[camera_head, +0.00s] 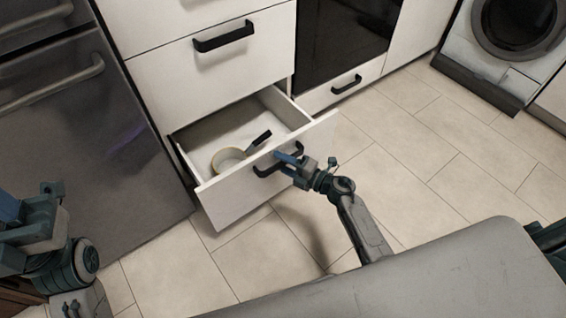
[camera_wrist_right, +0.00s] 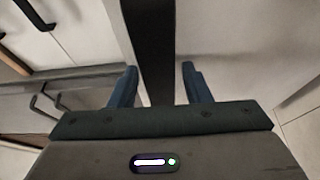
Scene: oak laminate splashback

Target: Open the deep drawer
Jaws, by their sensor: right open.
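The deep drawer (camera_head: 235,198) at the bottom of the white cabinet stands pulled out, its inside visible. Its black handle (camera_head: 264,171) is on the white front. My right gripper (camera_head: 286,157) is at this handle, with its jaws open. In the right wrist view, the dark handle bar (camera_wrist_right: 150,45) runs between the two blue fingers of the right gripper (camera_wrist_right: 158,80), with gaps at both sides. My left gripper (camera_head: 42,200) is at the left edge, away from the drawer, and its jaw state is unclear.
A pale round pan (camera_head: 228,159) with a dark handle lies in the drawer. A closed drawer (camera_head: 205,62) is above, a dark fridge (camera_head: 85,150) to the left, an oven (camera_head: 345,40) to the right. A washing machine (camera_head: 490,60) is far right. Tiled floor (camera_head: 430,140) is clear.

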